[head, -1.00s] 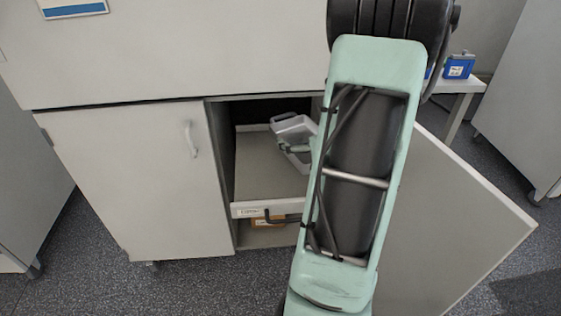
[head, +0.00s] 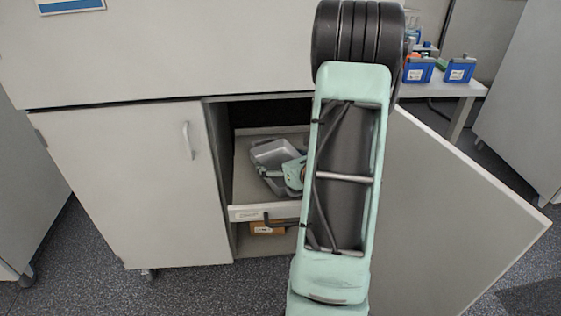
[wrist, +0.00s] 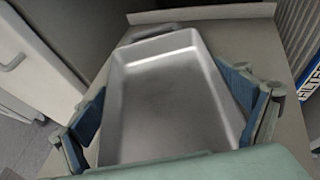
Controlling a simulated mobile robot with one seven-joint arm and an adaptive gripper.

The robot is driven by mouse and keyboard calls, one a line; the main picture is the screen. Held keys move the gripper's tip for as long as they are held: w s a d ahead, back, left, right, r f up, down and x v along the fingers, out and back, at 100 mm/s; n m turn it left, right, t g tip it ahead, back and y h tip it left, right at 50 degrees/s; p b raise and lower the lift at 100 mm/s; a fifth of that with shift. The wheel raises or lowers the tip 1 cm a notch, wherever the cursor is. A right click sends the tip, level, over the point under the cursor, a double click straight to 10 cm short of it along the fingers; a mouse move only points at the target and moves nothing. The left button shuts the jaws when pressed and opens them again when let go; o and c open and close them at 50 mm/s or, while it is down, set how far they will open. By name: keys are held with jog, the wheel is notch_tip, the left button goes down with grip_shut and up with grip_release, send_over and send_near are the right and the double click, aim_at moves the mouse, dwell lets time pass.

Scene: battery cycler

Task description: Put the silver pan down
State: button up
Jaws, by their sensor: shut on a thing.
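The silver pan (wrist: 170,95) is a shallow rectangular metal tray, empty inside, with a handle at its far end. In the head view the pan (head: 274,153) is over the pull-out shelf (head: 245,190) inside the open cabinet. My gripper (wrist: 178,108) has one blue-padded finger against each side of the pan and is shut on it. In the head view my gripper (head: 292,172) shows at the pan's right side, partly hidden by my arm. Whether the pan's underside touches the shelf I cannot tell.
The open cabinet door (head: 450,210) stands to the right of my arm. The closed left door (head: 125,185) flanks the opening. A brown box (head: 266,228) lies below the shelf. Blue containers (head: 460,69) stand on a table at the back right. The shelf's left part is bare.

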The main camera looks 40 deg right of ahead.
jog(key=shift+f, duration=0.15)
jog(key=o, duration=1.8)
jog(key=shift+r, duration=0.25)
jog(key=p+v, duration=0.2)
jog(key=v, duration=1)
